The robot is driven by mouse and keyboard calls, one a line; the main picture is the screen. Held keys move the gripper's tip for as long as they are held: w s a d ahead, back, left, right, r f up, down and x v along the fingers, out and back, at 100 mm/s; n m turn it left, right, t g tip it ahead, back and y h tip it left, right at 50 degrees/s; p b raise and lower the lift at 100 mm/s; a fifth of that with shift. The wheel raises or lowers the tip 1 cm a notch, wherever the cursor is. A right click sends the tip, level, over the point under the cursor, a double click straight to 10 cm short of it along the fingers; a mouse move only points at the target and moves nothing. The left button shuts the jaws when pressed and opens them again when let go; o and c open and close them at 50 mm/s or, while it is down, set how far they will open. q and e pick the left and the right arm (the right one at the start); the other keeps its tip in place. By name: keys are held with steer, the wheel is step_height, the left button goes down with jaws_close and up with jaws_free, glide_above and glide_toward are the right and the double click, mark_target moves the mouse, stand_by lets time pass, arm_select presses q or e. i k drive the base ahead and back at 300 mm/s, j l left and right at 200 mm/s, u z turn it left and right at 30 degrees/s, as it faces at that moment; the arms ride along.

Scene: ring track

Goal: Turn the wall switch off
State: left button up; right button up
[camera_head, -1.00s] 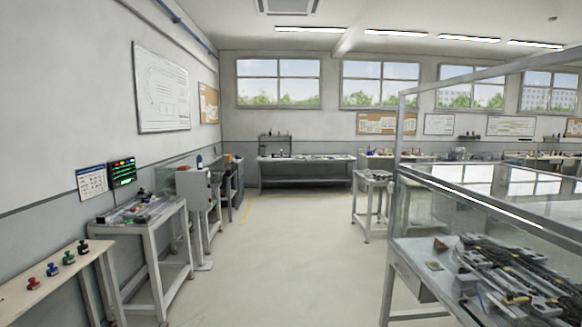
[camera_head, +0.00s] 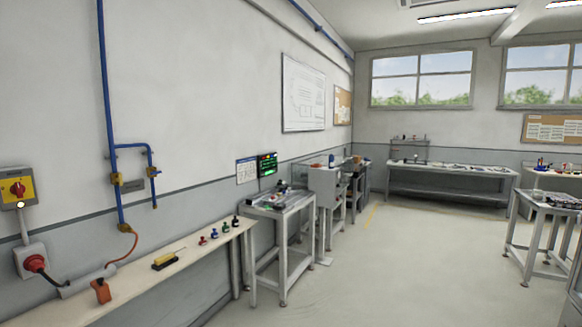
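The wall switch (camera_head: 17,189) is a grey box with a yellow plate and a red rotary knob, on the left wall near the picture's left edge. A small lit lamp (camera_head: 20,205) glows below the knob. The knob is too small to read its position surely. A grey conduit runs down from the switch to a socket box (camera_head: 31,261) with a red plug. Neither of my grippers shows in this view.
A long narrow bench (camera_head: 150,275) runs along the left wall below the switch. Blue pipes (camera_head: 106,100) climb the wall. The floor (camera_head: 400,265) to the right is clear.

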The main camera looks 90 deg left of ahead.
mark_target(17, 189)
steer(key=u, duration=4.55)
